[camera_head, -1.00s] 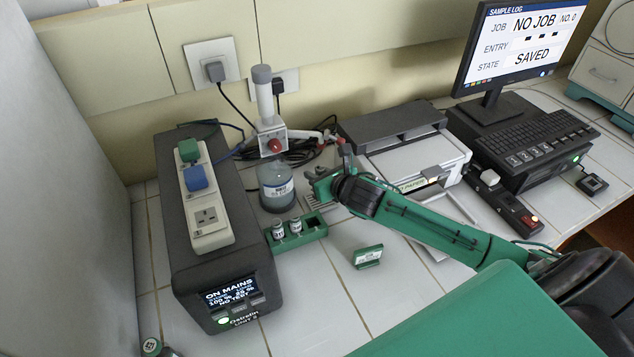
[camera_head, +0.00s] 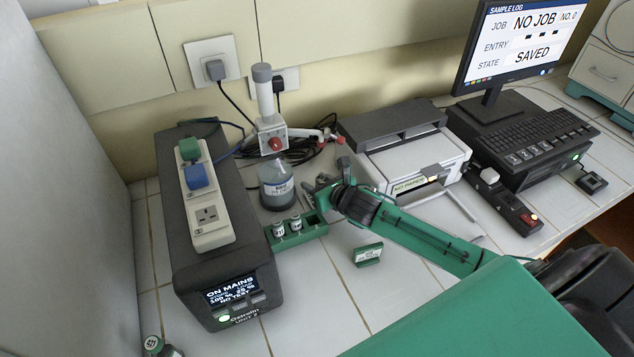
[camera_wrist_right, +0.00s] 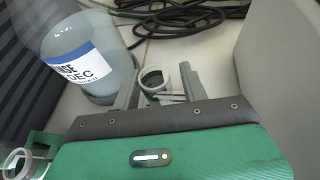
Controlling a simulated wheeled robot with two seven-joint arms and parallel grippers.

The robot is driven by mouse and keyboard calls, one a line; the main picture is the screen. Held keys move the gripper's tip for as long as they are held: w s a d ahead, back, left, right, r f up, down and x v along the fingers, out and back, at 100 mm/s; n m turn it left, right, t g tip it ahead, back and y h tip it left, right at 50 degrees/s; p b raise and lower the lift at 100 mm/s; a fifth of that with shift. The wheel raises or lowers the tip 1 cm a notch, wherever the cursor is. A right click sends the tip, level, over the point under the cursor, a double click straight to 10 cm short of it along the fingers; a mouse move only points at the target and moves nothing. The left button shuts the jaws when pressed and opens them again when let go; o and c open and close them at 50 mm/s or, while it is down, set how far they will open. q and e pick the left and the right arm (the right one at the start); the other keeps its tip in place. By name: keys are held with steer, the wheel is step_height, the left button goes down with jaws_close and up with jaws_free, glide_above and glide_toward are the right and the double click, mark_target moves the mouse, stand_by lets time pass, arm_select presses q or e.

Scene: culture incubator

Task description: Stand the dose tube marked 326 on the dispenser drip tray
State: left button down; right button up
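My right gripper (camera_head: 322,187) is low beside the bottle, just behind the right end of the green rack (camera_head: 318,232). In the right wrist view, a small tube (camera_wrist_right: 154,78) with a white ring at its top lies between the gripper's two grey fingers (camera_wrist_right: 160,88). I cannot tell whether both fingers touch it, and its number does not show. Two tubes (camera_head: 287,226) stand in the rack, whose right slot looks empty. The drip tray is not clearly visible, being hidden around the gripper. My left gripper is out of view.
A dark power unit (camera_head: 225,278) with sockets stands left of the rack. A small green sign (camera_head: 368,254) stands on the open tiles in front. A printer (camera_head: 420,165) is right of the gripper. Cables (camera_wrist_right: 180,18) lie behind. A round-topped numbered item (camera_head: 152,344) is at the lower left.

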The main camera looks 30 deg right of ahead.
steer(key=shift+r, duration=0.1)
steer(key=b+v, duration=0.1)
steer(key=v, duration=1.1)
steer(key=shift+b, duration=0.3)
